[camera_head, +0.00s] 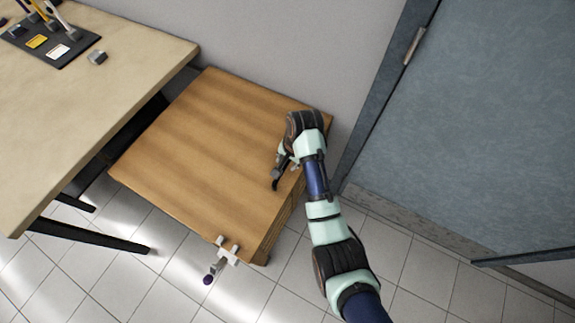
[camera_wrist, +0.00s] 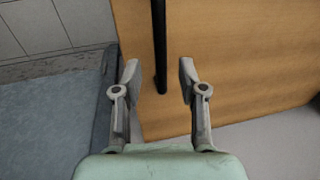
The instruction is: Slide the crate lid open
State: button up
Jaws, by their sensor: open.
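The wooden crate stands on the floor, and its flat brown lid (camera_head: 195,135) covers the top in the head view. The slatted crate side (camera_head: 283,222) shows below the lid's right edge. A dark bar-shaped handle (camera_head: 275,184) is on the lid near that right edge. My gripper (camera_head: 283,170) is open over the right part of the lid. In the wrist view, the black handle (camera_wrist: 159,45) runs between the open fingers of my gripper (camera_wrist: 159,72), with a gap on both sides. The handle's upper end runs out of that view.
A white bracket (camera_head: 228,250) with a dark purple knob (camera_head: 207,280) is at the crate's front edge. A table (camera_head: 90,110) with a tool holder (camera_head: 50,45) stands at left. A wall is behind; a blue-grey door (camera_head: 470,120) is at right. Tiled floor is clear in front.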

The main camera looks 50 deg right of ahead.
aim_at(285, 167)
jog(key=f, duration=0.2)
jog(key=f+b, duration=0.1)
jog(key=shift+w+f, duration=0.35)
grip_shut()
